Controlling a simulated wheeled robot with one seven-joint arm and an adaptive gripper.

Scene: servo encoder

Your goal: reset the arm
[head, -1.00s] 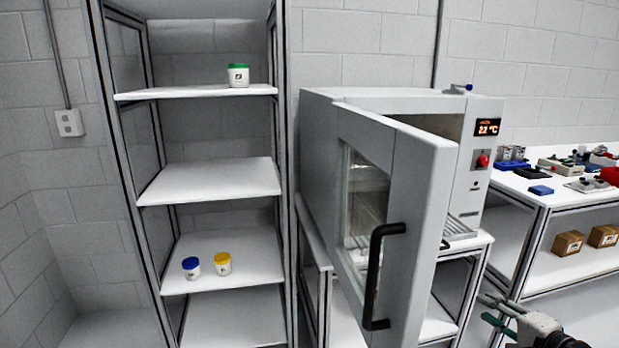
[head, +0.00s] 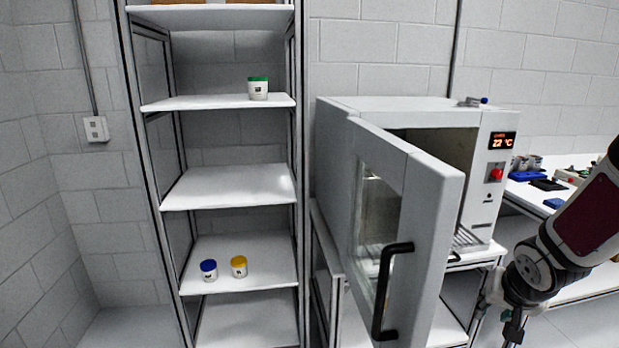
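My arm (head: 584,226) comes in from the right edge of the head view, in front of the workbench. It slopes down and left to a dark wrist joint (head: 532,270). My gripper (head: 513,328) points down at the bottom edge, right of the oven door. It is small, dark and partly cut off, so I cannot tell whether its fingers are open or shut. No held object shows.
A grey oven (head: 485,190) has its door (head: 410,200) standing open toward me, with a black handle (head: 388,290). A shelf rack (head: 225,187) holds a green-lidded jar (head: 258,90), a blue-lidded jar (head: 208,271) and a yellow-lidded jar (head: 239,267). A cluttered workbench (head: 522,189) stands right.

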